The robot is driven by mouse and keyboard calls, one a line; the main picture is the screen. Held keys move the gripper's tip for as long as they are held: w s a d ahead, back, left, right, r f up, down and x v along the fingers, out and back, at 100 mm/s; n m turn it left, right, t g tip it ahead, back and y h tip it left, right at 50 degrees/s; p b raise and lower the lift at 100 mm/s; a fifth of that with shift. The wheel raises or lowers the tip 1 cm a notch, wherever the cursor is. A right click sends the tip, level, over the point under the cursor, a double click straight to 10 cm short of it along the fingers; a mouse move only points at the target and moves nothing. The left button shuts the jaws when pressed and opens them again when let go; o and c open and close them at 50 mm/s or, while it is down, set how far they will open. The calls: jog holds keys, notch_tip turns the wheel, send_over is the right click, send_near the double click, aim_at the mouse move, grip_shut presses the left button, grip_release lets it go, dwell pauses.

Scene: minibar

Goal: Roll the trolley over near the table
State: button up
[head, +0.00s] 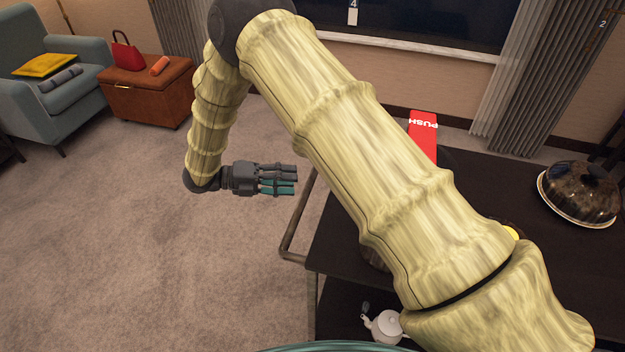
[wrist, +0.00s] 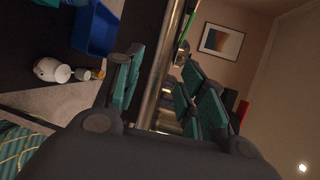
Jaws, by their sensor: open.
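The trolley has a dark top (head: 345,235) and a tubular metal handle (head: 294,225) at its left end. A lower shelf (head: 340,305) shows beneath. My gripper (head: 294,180) is open, with teal-padded fingers pointing right, close to the handle. In the wrist view the metal bar (wrist: 163,85) runs between the finger pads of my gripper (wrist: 160,92); I cannot tell whether they touch it. My arm hides much of the trolley's middle. I cannot make out for certain which thing is the table.
A domed cloche (head: 578,188) and a red "PUSH" piece (head: 423,138) are at the trolley. A white teapot (head: 386,326) is low down. A blue container (wrist: 95,28) shows in the wrist view. An armchair (head: 60,88) and a brown chest (head: 150,95) stand back left. Open carpet lies left.

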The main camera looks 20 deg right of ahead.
aim_at(312, 182)
jog(key=shift+p+x, duration=0.4)
jog(key=shift+x, duration=3.1)
jog(key=shift+s, duration=0.1)
grip_shut()
jog(key=shift+d, duration=0.1)
